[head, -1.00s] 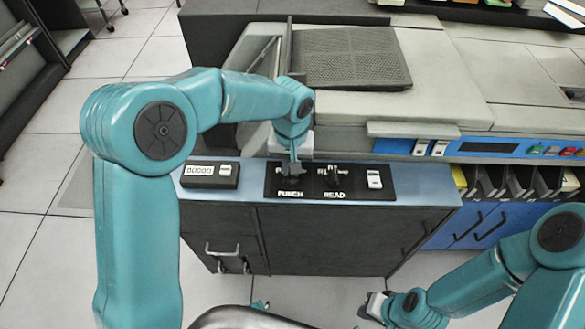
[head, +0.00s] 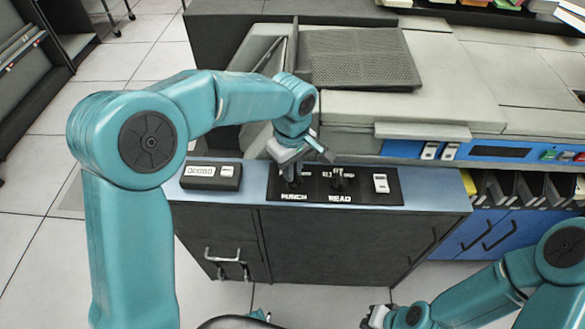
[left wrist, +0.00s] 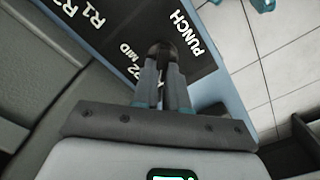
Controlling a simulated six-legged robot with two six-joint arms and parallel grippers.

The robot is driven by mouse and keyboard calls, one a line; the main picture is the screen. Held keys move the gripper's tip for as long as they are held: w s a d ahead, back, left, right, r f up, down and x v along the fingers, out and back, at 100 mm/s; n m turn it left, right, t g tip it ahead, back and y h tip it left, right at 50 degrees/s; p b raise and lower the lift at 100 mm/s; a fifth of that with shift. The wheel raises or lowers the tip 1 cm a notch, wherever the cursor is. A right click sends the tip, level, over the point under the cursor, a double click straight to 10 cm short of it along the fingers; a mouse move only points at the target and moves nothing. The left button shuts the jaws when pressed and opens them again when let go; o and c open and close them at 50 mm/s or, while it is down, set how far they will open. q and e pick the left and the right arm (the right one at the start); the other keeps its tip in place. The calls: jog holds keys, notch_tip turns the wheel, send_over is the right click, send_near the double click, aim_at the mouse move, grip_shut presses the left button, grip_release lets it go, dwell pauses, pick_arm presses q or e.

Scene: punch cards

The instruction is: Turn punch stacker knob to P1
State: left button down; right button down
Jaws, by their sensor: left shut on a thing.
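The punch stacker knob (left wrist: 161,50) is a dark knob on a black panel (head: 360,184), above the white word PUNCH. My left gripper (left wrist: 161,88) reaches down on it with its fingers closed around it. In the head view the left gripper (head: 292,172) covers most of the knob and nearby labels. The left wrist view shows R1, R2, MID and part of P2; I cannot make out a P1 mark or the pointer's direction. My right gripper (head: 374,317) is low at the bottom, away from the panel; its jaws are too small to read.
The READ knob (head: 338,181) stands just right of the held knob. A white switch (head: 381,183) is farther right. A counter box (head: 211,176) sits left on the blue cabinet top (head: 432,188). The grey machine cover (head: 360,59) rises behind.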

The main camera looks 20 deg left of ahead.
pick_arm(q)
jog(key=shift+r+n, duration=0.1)
jog(key=shift+n, duration=0.3)
jog(key=c, duration=1.2)
grip_release()
jog(key=shift+o, duration=0.2)
notch_tip(320, 180, up, 16)
jog(key=p, duration=0.3)
jog(key=shift+r, duration=0.15)
